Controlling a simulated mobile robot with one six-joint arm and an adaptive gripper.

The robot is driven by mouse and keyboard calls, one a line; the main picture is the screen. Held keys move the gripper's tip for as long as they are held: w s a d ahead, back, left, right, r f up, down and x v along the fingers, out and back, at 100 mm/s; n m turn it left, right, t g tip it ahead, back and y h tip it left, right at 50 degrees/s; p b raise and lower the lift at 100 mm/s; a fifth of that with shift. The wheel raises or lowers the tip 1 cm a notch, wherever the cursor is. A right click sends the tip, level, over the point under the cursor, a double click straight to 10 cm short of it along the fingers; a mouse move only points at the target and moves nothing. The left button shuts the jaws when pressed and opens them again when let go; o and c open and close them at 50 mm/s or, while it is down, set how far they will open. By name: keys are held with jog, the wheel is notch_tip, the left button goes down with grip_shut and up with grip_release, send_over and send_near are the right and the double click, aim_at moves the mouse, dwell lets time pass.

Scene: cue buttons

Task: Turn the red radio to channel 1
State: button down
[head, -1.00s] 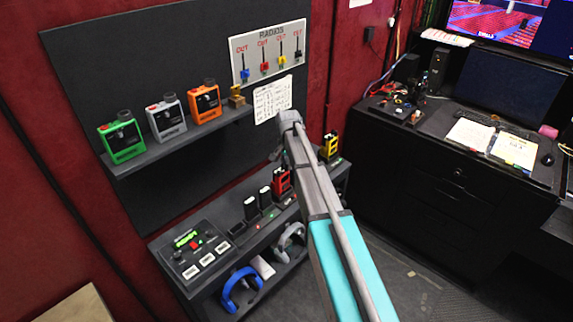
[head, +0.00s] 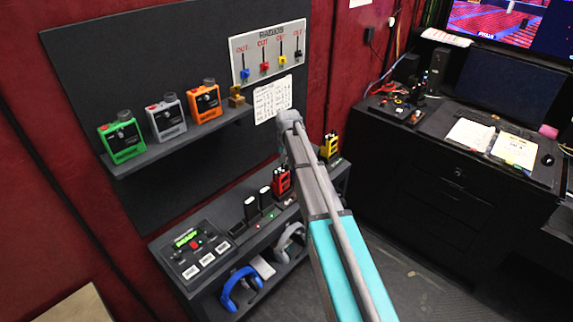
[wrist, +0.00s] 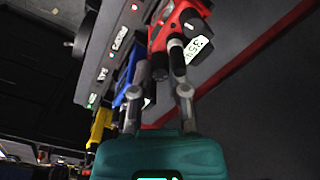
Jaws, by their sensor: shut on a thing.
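The red radio (head: 281,184) stands on the lower shelf unit, partly hidden by my arm in the head view. In the wrist view the red radio (wrist: 185,22) is close up at the top, tilted in the picture, with a white label. My gripper (wrist: 160,68) has its two fingers at the radio's end, closed around a small dark part that looks like its knob. The fingers hide most of that part, and the channel setting cannot be read. The head view does not show the fingertips.
Green (head: 122,138), grey (head: 167,118) and orange (head: 205,102) radios stand on the upper shelf. A yellow radio (head: 329,146) stands right of my arm. A button panel (head: 196,246) is at lower left. Headphones, including a blue pair (head: 240,290), sit below.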

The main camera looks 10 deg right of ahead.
aim_at(287, 165)
jog(key=c, duration=0.6)
grip_release()
jog(key=shift+m, duration=0.4)
jog(key=m, duration=0.3)
jog(key=shift+r+p, duration=0.3)
notch_tip(287, 165, up, 13)
jog(key=p, duration=1.3)
jog(key=s+f+n+b, duration=0.7)
jog(key=s+f+b, duration=2)
jog(key=shift+s, duration=0.35)
jog(key=shift+a, duration=0.1)
